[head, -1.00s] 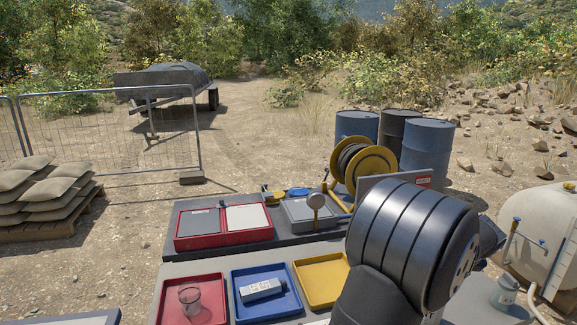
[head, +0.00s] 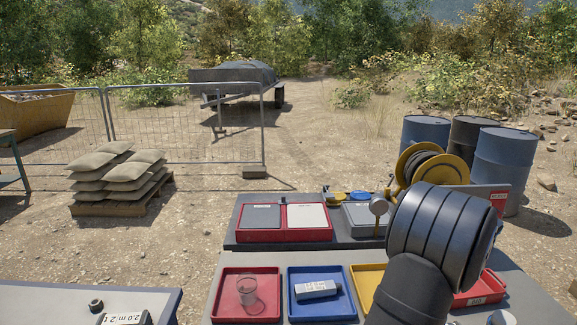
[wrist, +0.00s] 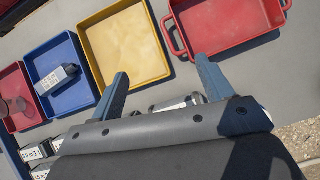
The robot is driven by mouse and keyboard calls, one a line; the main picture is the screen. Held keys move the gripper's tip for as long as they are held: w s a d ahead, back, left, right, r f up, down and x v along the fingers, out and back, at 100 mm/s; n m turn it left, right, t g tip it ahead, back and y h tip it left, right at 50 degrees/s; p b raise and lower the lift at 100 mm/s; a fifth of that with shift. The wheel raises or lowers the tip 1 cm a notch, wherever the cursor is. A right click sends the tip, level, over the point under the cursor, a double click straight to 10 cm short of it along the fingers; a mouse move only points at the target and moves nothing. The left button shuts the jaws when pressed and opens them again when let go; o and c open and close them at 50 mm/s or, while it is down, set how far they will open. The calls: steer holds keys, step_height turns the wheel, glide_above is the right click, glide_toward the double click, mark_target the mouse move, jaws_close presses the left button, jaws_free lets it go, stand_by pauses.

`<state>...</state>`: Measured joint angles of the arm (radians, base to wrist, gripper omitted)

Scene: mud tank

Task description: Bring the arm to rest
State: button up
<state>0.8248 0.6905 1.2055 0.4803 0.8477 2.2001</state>
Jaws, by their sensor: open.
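My gripper (wrist: 163,97) shows in the wrist view with its two blue-grey fingers apart and nothing between them. It is above the grey bench, in front of the yellow tray and the red handled tray. In the head view my black arm (head: 440,240) rises at the right of the bench and hides part of the yellow tray (head: 366,285); the fingers are hidden there.
A red tray (head: 230,300) holds a clear cup (head: 247,290). A red handled tray (wrist: 235,42) is at the right. A grey panel (head: 60,300) stands at front left. Drums (head: 505,165) stand behind.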

steer(key=w+a+n+y, duration=0.1)
steer(key=w+a+n, duration=0.1)
steer(key=w+a, duration=0.7)
steer(key=w+a+f+n+y, duration=0.1)
steer(key=w+a+n, duration=0.2)
steer(key=w+a, duration=0.6)
steer(key=a, duration=0.4)
steer(key=shift+f+y, duration=0.3)
steer(key=shift+y, duration=0.1)
